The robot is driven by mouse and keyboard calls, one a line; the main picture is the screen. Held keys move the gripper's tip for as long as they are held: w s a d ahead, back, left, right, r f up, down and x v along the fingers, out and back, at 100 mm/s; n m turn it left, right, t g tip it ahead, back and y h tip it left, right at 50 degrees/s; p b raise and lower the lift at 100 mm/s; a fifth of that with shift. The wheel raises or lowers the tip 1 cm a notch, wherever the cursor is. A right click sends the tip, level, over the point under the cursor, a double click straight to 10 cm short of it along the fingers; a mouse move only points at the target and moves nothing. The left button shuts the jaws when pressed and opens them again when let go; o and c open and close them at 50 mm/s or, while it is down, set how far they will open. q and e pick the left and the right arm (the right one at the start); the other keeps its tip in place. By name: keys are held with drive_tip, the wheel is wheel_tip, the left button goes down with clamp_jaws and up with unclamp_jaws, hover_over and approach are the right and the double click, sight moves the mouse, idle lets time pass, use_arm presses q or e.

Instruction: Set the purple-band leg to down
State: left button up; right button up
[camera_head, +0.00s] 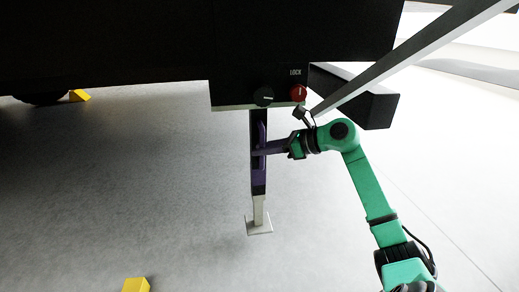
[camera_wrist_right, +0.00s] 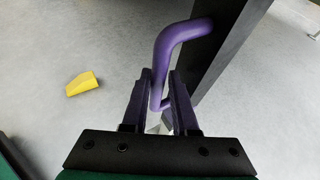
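The purple-band leg (camera_head: 258,184) hangs straight down below the dark chassis, with a pale lower section and a square foot plate (camera_head: 259,226) at its end. I cannot tell whether the plate touches the floor. A purple bent handle (camera_wrist_right: 178,36) stands out from the leg's dark post (camera_wrist_right: 222,45). My right gripper (camera_head: 262,149) reaches the leg from the right at mid height. In the right wrist view its two fingers (camera_wrist_right: 161,82) close around the handle's bar, one on each side. My left gripper is not in view.
Above the leg are a black knob (camera_head: 263,97) and a red knob (camera_head: 298,92) marked LOCK. A grey diagonal bar (camera_head: 400,58) and a dark beam (camera_head: 372,106) lie close to my right arm. Yellow chocks (camera_head: 136,285) stand on the otherwise open floor.

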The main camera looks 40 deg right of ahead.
drive_tip(key=shift+s, duration=0.1)
drive_tip(key=shift+d, duration=0.1)
drive_tip(key=b+v, duration=0.3)
drive_tip(key=v, duration=1.1)
drive_tip(key=shift+s, duration=0.25)
drive_tip(key=shift+d, duration=0.1)
